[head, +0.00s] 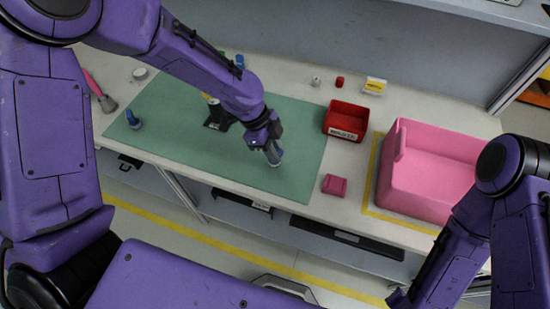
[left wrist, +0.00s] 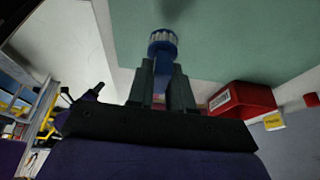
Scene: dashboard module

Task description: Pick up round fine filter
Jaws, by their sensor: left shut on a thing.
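My left gripper (head: 271,149) is over the right part of the green mat, pointing down. In the left wrist view its two dark fingers (left wrist: 162,72) are shut on a small round filter (left wrist: 162,42) with a blue body and a pale ribbed rim. The filter sits at the fingertips, and the fingers hide part of it. In the head view only a small grey-blue bit of it (head: 276,161) shows below the fingers. I cannot tell whether it touches the mat. My right arm is at the right edge; its gripper does not show.
The green mat (head: 185,160) also holds a blue part (head: 132,119) and a black module (head: 217,114). A red bin (head: 346,121), a pink box (head: 334,185) and a large pink crate (head: 425,200) stand to the right. A brush (head: 106,101) lies at left.

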